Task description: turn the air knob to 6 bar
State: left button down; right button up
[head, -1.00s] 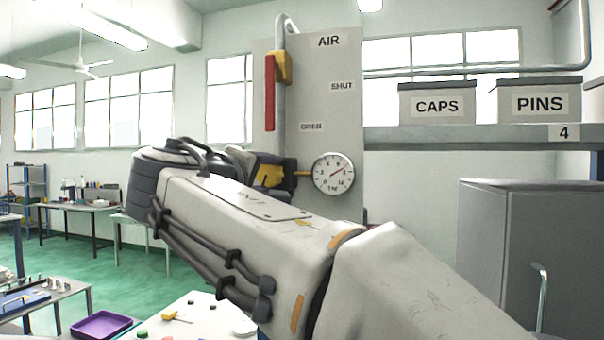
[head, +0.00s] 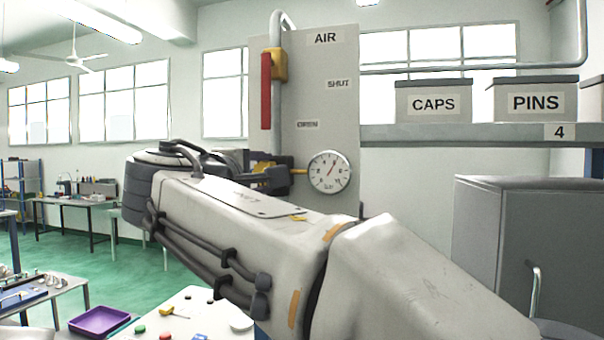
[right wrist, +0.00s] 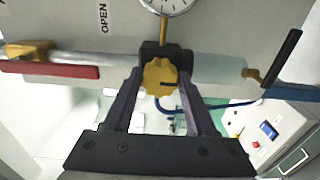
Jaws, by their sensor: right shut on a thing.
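The yellow air knob (right wrist: 160,77) sits between the fingers of my right gripper (right wrist: 162,82) in the right wrist view, and the gripper is shut on it. In the head view my right arm hides most of the knob and the gripper (head: 272,178). The round white gauge (head: 330,171) is on the grey AIR panel (head: 335,90), just right of the gripper. Only the gauge's lower part (right wrist: 166,5) shows in the right wrist view. My left gripper is not in view.
A red lever (head: 267,90) hangs by the pipe at the panel's left, between the SHUT and OPEN labels' heights. A shelf (head: 450,135) with CAPS (head: 433,85) and PINS (head: 530,85) boxes is to the right. A grey cabinet (head: 485,230) stands below it.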

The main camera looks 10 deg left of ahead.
jog(key=shift+f, duration=0.1)
jog(key=o, duration=1.3)
jog(key=shift+o, duration=0.2)
jog(key=shift+s, duration=0.1)
jog(key=s+b, duration=0.4)
jog(key=s, duration=0.6)
jog(key=shift+s+a, duration=0.2)
